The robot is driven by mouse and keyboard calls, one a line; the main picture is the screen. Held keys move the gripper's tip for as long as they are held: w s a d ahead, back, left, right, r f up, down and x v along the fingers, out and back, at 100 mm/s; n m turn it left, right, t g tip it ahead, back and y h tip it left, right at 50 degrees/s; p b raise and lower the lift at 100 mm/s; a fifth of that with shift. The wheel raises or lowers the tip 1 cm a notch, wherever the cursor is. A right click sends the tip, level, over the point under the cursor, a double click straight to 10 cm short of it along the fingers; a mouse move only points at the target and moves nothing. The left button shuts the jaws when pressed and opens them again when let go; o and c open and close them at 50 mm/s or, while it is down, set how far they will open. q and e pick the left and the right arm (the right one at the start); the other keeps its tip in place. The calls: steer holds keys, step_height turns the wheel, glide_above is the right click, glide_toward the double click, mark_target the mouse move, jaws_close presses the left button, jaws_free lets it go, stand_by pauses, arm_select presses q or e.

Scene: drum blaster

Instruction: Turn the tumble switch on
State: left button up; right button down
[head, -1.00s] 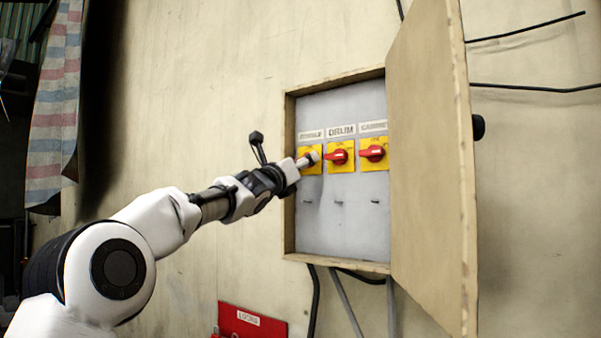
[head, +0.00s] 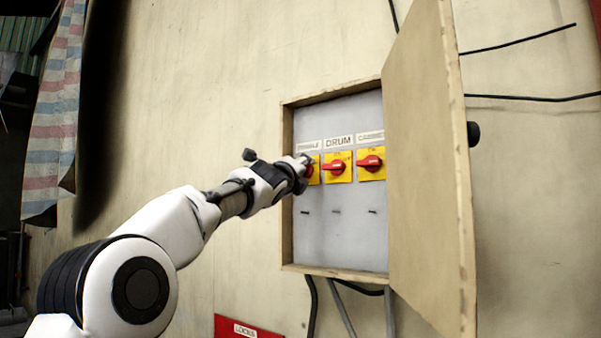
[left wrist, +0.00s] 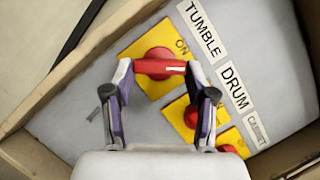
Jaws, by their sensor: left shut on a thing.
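The tumble switch (left wrist: 160,68) has a red handle on a yellow plate, under the TUMBLE label (left wrist: 202,30) in the left wrist view. ON is printed on the plate above and right of the handle. The handle lies level across this picture, with a white mark near its right end. My left gripper (left wrist: 160,72) is shut on the handle, one finger at each end. In the head view my left gripper (head: 303,172) hides most of the tumble switch (head: 311,174). My right gripper is not in view.
The drum switch (head: 337,167) and cabinet switch (head: 371,163) sit close to the right, handles roughly level. The box's open wooden door (head: 425,150) stands out on the right. The box's left rim (head: 287,220) is close to my left gripper. A red sign (head: 245,328) is below.

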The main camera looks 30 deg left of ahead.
arm_select(q)
steer(key=n+g+p, duration=0.1)
steer(key=n, duration=0.1)
steer(key=n+g+p, duration=0.1)
steer(key=n+p, duration=0.1)
steer(key=n, duration=0.1)
steer(key=r+n+g+p, duration=0.1)
steer(key=n+p, duration=0.1)
steer(key=n, duration=0.1)
steer(key=shift+d+y, duration=0.1)
steer(key=shift+y, duration=0.2)
steer(key=shift+f, duration=0.15)
steer(key=o, duration=0.9)
steer(key=shift+s, duration=0.15)
